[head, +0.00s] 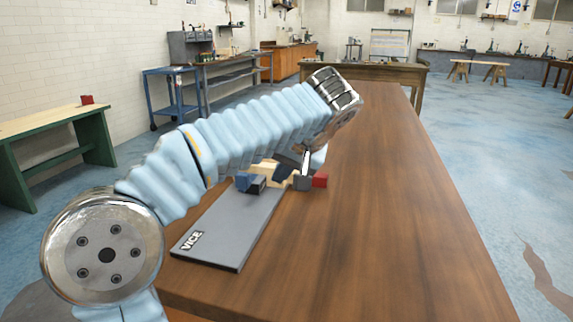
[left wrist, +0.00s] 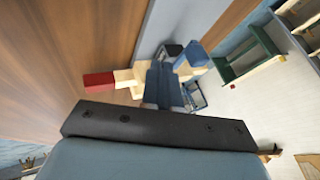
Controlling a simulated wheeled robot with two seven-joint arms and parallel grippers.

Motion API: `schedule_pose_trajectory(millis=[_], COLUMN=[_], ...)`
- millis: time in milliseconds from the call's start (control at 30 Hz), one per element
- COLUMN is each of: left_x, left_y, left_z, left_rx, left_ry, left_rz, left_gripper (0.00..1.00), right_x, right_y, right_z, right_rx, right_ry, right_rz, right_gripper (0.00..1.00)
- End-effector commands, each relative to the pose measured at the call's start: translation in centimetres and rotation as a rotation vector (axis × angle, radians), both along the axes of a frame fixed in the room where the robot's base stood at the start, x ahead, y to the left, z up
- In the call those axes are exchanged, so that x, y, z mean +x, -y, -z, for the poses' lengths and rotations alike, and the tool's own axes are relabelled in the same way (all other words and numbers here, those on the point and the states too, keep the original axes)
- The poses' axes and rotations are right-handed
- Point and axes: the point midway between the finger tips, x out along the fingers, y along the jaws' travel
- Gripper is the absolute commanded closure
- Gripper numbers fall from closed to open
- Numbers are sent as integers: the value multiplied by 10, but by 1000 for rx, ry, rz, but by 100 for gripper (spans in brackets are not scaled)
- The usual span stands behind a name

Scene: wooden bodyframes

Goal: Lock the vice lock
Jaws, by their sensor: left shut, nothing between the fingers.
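The vice is a flat grey plate (head: 228,228) marked "VICE" on the brown wooden table. A blue block with a dark front (head: 252,184) stands at its far end. Beside it are pale wooden pieces (head: 266,168) and a red block (head: 320,179). The left wrist view shows the red block (left wrist: 98,81), pale wood (left wrist: 128,78) and blue parts (left wrist: 190,60) close ahead. My left gripper (left wrist: 163,72) is shut and empty, pointing at this cluster. My light-blue left arm hides part of the vice's far end in the head view. Which part is the lock I cannot tell.
The table (head: 400,220) is clear to the right of the vice. A green bench (head: 60,140) stands at the left, with a blue cart (head: 172,98) beyond it. Other benches stand farther back, clear of the arm.

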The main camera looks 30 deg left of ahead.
Motion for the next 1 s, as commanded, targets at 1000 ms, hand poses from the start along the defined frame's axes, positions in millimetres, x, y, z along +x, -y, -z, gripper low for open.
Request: schedule_pose_trajectory(millis=[1000], left_x=[-6], left_y=[-61], left_z=[31], left_rx=[0], left_ry=[0], left_rz=[5], left_gripper=[100], right_x=[0], right_y=[0], right_z=[1], right_rx=[0], right_ry=[0], right_rz=[0], right_gripper=[41])
